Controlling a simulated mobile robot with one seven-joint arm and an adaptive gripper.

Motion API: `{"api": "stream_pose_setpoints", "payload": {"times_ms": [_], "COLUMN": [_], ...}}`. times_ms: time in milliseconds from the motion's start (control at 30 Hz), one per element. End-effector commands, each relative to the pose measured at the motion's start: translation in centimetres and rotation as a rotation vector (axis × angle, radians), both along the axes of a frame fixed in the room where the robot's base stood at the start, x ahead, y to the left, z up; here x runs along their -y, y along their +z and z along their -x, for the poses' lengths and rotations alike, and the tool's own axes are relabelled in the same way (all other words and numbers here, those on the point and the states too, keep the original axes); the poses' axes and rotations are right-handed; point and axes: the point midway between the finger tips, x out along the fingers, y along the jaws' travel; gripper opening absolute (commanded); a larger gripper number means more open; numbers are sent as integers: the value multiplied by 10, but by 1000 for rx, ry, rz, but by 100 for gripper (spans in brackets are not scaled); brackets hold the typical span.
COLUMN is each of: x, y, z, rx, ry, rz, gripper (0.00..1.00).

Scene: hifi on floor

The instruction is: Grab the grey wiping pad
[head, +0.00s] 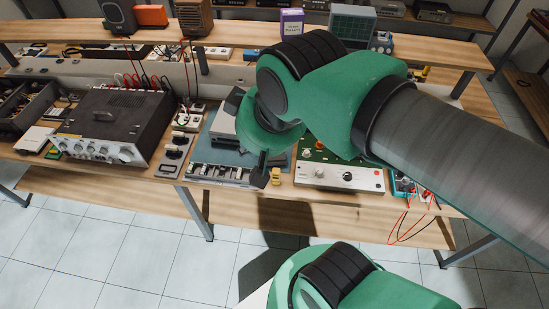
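I cannot pick out the grey wiping pad with certainty. A light grey block (222,120) shows on the workbench (120,174), partly hidden behind my green arm, and I cannot tell whether it is the pad. My gripper (262,172) is mostly hidden by my own wrist; only dark parts show, near the bench's front edge beside an open grey deck (225,173). Whether its fingers are open or shut, or hold anything, does not show.
A black amplifier (115,120) stands at left on the bench. A white panel unit with knobs (338,177) sits right of the deck, and a small yellow item (276,176) lies between them. Red and black leads (405,222) hang over the front edge. A shelf (440,52) runs above.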

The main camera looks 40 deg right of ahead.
Motion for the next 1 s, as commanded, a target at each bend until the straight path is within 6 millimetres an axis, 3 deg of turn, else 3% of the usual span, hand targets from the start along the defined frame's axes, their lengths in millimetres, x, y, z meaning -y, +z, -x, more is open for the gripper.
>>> {"api": "stream_pose_setpoints", "payload": {"times_ms": [33,300,367,767,1000], "x": [0,0,0,1,12], "y": [0,0,0,-1,-10], "z": [0,0,0,-4,-31], "rx": [0,0,0,-5,-51], "ry": [0,0,0,8,82], "rz": [0,0,0,6,48], "gripper": [26,80,89,89,89]}}
